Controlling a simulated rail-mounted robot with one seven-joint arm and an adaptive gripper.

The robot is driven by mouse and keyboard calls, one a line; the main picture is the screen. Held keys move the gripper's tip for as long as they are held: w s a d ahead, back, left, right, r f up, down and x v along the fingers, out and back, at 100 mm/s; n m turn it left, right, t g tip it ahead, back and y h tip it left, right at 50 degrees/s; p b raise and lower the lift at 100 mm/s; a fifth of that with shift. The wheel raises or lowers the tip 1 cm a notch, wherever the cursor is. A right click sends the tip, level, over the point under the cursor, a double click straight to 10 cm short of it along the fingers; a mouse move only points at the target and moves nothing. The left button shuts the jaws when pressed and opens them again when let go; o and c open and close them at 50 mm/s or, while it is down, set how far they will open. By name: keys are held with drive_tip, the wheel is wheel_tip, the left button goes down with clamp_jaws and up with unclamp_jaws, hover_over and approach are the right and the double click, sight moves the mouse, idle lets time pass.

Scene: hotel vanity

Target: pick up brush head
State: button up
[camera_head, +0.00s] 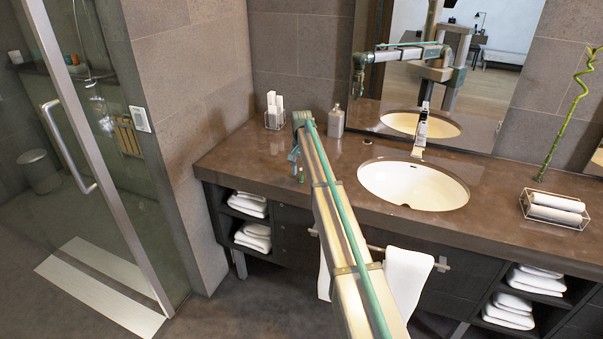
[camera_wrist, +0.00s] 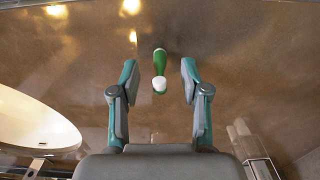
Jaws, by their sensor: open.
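The brush head is a small green piece with a white end (camera_wrist: 159,70). It lies on the brown stone counter and shows in the wrist view between and slightly beyond my fingertips. In the head view a small green spot (camera_head: 301,175) beside my gripper appears to be it, too small to make out well. My gripper (camera_wrist: 158,75) is open, with one teal finger on each side of the brush head and a visible gap to both. Its height over the counter is hard to tell. In the head view my gripper (camera_head: 294,158) is over the counter's left part.
A wire holder with white items (camera_head: 274,112) and a grey bottle (camera_head: 336,121) stand at the back near my gripper. The basin (camera_head: 413,186) and faucet (camera_head: 421,132) are to the right. A wire rack of white rolls (camera_head: 555,210) sits far right. The counter around the brush head is clear.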

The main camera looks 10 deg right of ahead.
drive_tip(key=shift+f, duration=0.65)
drive_tip(key=c, duration=0.8)
drive_tip(key=shift+r, duration=0.15)
